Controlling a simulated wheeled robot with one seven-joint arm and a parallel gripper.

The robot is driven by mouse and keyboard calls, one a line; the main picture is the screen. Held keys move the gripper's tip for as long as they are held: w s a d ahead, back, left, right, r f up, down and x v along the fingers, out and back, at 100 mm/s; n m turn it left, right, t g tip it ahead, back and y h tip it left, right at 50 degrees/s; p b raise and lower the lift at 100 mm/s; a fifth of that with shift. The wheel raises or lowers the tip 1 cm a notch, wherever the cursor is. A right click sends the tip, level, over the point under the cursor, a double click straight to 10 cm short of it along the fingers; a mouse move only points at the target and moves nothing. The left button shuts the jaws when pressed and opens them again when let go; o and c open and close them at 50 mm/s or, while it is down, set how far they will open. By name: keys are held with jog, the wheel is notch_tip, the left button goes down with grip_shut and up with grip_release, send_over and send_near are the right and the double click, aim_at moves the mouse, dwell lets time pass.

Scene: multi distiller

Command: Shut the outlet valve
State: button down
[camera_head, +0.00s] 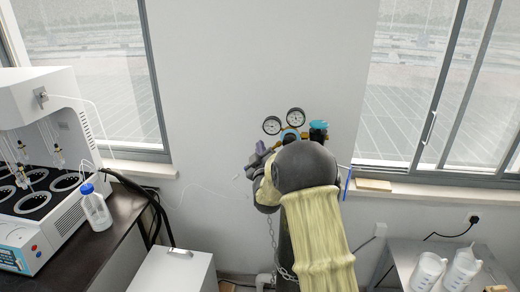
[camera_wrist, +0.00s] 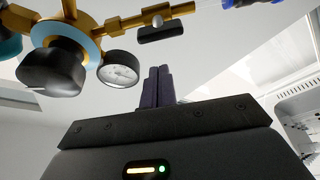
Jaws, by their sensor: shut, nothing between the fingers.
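The gas regulator in the wrist view has a brass body (camera_wrist: 88,22), a round white gauge (camera_wrist: 120,68) and a large black knob (camera_wrist: 53,68). A small black lever (camera_wrist: 160,33), which looks like the outlet valve, sits on the brass outlet pipe (camera_wrist: 130,24). My gripper (camera_wrist: 158,72) is shut and empty, its two dark fingers together. In that picture the fingertips are just below the lever, with a visible gap. In the head view my gripper (camera_head: 250,166) is left of the regulator; I cannot make out the lever there, and my arm hides much of the cylinder.
Two gauges (camera_head: 296,117) show above my arm. A chain hangs by the cylinder. White jugs (camera_head: 427,272) stand on the right table. The wall left of the gripper is clear.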

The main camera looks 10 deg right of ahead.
jog(key=shift+s+d+f+p, duration=0.25)
jog(key=shift+d+f, duration=0.35)
jog(key=shift+f, duration=0.05)
jog(key=shift+s+d+f+p, duration=0.2)
jog(key=shift+d+f+p, duration=0.05)
jog(key=shift+d+f, duration=0.35)
jog(key=shift+a, duration=0.15)
